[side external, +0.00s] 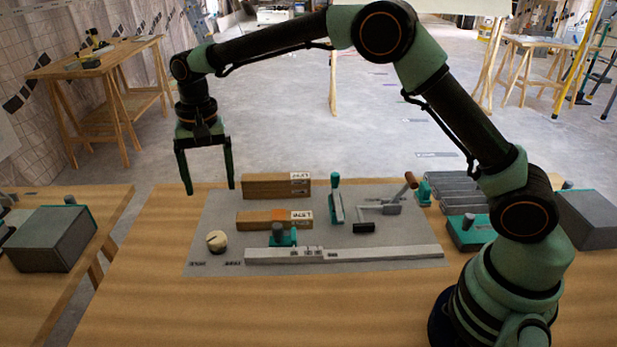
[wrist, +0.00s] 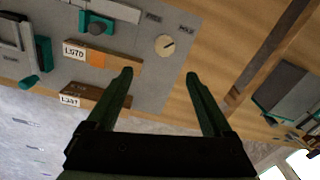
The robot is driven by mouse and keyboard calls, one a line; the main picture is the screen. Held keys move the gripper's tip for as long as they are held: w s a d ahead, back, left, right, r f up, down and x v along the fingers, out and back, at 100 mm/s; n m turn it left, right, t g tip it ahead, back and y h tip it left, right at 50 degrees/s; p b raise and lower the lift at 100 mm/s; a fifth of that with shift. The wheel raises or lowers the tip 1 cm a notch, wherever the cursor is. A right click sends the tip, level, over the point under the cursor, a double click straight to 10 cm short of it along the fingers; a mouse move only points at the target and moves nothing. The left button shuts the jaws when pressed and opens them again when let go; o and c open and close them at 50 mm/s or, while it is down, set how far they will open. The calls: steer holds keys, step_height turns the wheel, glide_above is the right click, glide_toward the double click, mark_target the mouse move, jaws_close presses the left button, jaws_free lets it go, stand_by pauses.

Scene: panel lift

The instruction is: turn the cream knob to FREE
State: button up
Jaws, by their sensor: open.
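The cream knob (side external: 217,241) sits at the left front of the grey panel, with a dark line across its top. It also shows in the wrist view (wrist: 165,45), where its dark mark points to the upper right. Two dark labels lie on the panel beside it, one reading HOLD (wrist: 187,29) and the other, apparently FREE (wrist: 153,16). My gripper (side external: 210,190) is open and empty, pointing down, high above and behind the knob. In the wrist view my gripper's fingers (wrist: 161,74) are spread apart, with the knob beyond their tips.
Two wooden blocks with white labels (side external: 277,185) (side external: 262,219) lie on the grey panel (side external: 200,262). A teal clamp (side external: 283,236), a pale rail (side external: 390,253), a teal upright lever (side external: 335,200) and a brown-handled crank (side external: 395,204) stand to the right. The bench left of the knob is clear.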

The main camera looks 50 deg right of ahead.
mark_target(216, 237)
steer(key=f, duration=0.9)
steer(key=a+f, duration=0.1)
steer(key=f, duration=0.4)
steer(key=shift+w+a+f, duration=0.1)
steer(key=shift+w, duration=0.15)
jaws_close()
